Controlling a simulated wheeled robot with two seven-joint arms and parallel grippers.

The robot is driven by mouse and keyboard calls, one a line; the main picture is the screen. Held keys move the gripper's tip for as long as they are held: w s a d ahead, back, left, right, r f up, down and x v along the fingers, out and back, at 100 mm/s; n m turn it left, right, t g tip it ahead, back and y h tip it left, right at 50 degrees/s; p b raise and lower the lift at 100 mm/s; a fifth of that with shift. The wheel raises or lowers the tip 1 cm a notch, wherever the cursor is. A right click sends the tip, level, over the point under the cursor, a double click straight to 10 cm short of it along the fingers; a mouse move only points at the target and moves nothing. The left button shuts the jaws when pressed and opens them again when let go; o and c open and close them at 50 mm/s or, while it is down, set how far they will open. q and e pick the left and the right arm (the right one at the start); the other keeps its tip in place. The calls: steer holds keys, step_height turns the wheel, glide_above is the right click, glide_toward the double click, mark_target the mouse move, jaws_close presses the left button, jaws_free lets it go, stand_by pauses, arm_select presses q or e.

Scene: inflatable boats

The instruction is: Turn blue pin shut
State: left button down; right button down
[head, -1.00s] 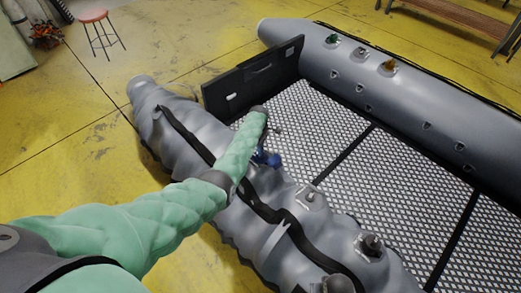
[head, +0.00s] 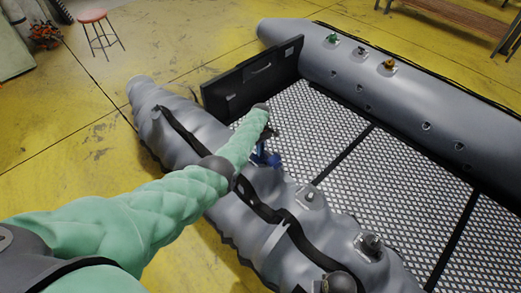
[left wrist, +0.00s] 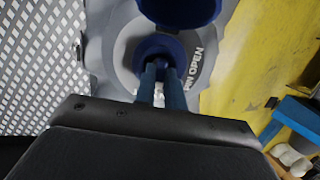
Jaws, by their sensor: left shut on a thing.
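The blue valve (left wrist: 180,45) sits on the near, wrinkled grey tube of the boat. In the left wrist view its round blue cap (left wrist: 178,10) is tipped up at the top edge. A grey disc (left wrist: 194,84) around it carries letters, of which "OPEN" is readable. My left gripper (left wrist: 160,72) has its blue fingers close together, reaching into the valve's blue ring, shut on the blue pin. The pin itself is mostly hidden between the fingertips. In the head view the left gripper (head: 265,158) is partly covered by my green forearm. My right gripper is not in view.
The near tube (head: 178,115) looks slack, with other valves (head: 310,195) along it. The far tube (head: 400,85) looks firm and bears green and orange valves. A black transom board (head: 255,80) joins them. A red stool (head: 93,16) stands on the yellow floor.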

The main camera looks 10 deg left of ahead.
arm_select(q)
steer(key=shift+d, duration=0.1)
steer(key=c, duration=1.5)
jaws_free()
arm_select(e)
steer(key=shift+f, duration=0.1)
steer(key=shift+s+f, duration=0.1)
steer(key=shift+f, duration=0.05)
arm_select(q)
steer(key=shift+r, duration=0.1)
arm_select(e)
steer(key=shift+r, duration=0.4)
arm_select(q)
steer(key=v, duration=0.7)
steer(key=shift+w+r, duration=0.15)
steer(key=shift+r, duration=0.15)
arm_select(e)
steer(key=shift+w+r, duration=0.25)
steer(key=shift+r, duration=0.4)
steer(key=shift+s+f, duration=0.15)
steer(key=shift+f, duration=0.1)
